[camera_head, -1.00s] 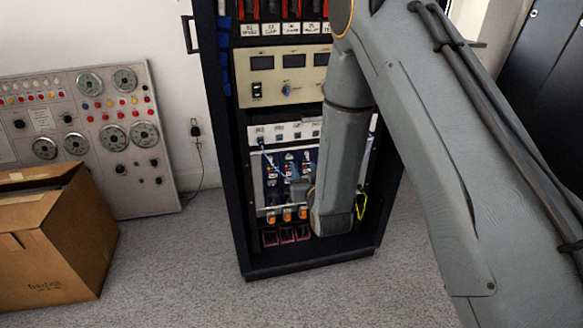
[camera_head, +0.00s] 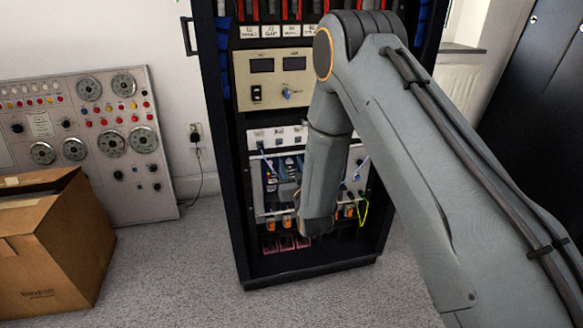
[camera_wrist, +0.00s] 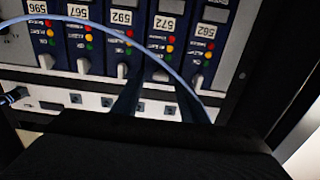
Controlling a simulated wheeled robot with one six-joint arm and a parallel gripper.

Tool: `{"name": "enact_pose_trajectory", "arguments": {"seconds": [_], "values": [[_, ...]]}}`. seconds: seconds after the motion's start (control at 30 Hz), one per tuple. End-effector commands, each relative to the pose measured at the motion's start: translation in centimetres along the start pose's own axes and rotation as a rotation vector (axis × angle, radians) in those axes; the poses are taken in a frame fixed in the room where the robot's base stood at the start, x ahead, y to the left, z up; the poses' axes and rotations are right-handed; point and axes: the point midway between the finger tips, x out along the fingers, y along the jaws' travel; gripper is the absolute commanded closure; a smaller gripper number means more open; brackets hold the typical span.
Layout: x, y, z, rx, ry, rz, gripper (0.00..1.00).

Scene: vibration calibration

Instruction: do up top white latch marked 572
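The module marked 572 (camera_wrist: 167,23) is in the wrist view, which shows the rack upside down. Its white latch (camera_wrist: 160,75) is at the module's end nearest the row of ports. My gripper (camera_wrist: 157,88) is open, with two dark fingers pointing at the rack, one on either side of that latch. The latch shows between them, and I cannot tell whether the fingers touch anything. In the head view my arm hides part of the module row (camera_head: 270,180), and the label 572 is not readable there.
Neighbouring modules 592 (camera_wrist: 122,18) and 562 (camera_wrist: 212,30) have similar white latches close by. A light-blue cable (camera_wrist: 150,50) arcs across the modules near the fingers. A white port panel (camera_wrist: 62,98) runs alongside. A cardboard box (camera_head: 60,245) stands on the floor at left.

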Motion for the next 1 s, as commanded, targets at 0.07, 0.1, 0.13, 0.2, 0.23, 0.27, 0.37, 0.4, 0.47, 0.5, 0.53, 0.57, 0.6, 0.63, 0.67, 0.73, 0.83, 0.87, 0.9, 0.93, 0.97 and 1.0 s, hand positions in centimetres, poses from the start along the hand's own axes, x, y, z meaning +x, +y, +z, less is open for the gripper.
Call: {"name": "enact_pose_trajectory", "arguments": {"seconds": [0.07, 0.1, 0.13, 0.2, 0.23, 0.27, 0.37, 0.4, 0.47, 0.5, 0.53, 0.57, 0.6, 0.63, 0.67, 0.73, 0.83, 0.87, 0.9, 0.93, 0.97, 1.0], "values": [[0.07, 0.01, 0.01, 0.000, 0.000, 0.000, 0.61], [0.06, 0.01, 0.01, 0.000, -0.001, 0.000, 0.61], [0.06, 0.00, 0.00, 0.000, -0.001, 0.000, 0.61], [0.05, 0.01, 0.00, 0.000, -0.001, 0.000, 0.61], [0.05, 0.00, 0.00, 0.000, -0.001, 0.000, 0.64], [0.05, 0.00, 0.00, 0.000, -0.001, 0.000, 0.69], [0.04, 0.00, 0.00, 0.000, -0.001, 0.000, 0.86], [0.04, 0.00, 0.00, 0.000, -0.001, 0.000, 0.93], [0.04, 0.01, 0.00, 0.000, -0.001, 0.000, 1.00], [0.04, 0.01, 0.00, 0.000, -0.001, 0.000, 1.00], [0.04, 0.01, 0.00, 0.001, -0.001, 0.000, 1.00], [0.03, 0.02, 0.00, 0.001, -0.001, 0.001, 1.00], [0.03, 0.02, 0.00, 0.004, -0.001, 0.001, 1.00], [0.03, 0.02, -0.01, 0.006, -0.001, 0.001, 1.00], [0.03, 0.03, -0.01, 0.010, -0.001, 0.001, 1.00], [0.02, 0.04, -0.02, 0.024, -0.001, 0.001, 1.00], [0.02, 0.06, -0.03, 0.059, -0.001, 0.001, 1.00], [0.02, 0.06, -0.04, 0.072, -0.001, 0.001, 1.00], [0.02, 0.08, -0.04, 0.095, -0.001, 0.001, 1.00], [0.01, 0.08, -0.04, 0.113, -0.001, 0.001, 1.00], [0.01, 0.09, -0.04, 0.132, -0.001, 0.001, 1.00], [0.01, 0.11, -0.04, 0.161, -0.001, 0.001, 1.00]]}}
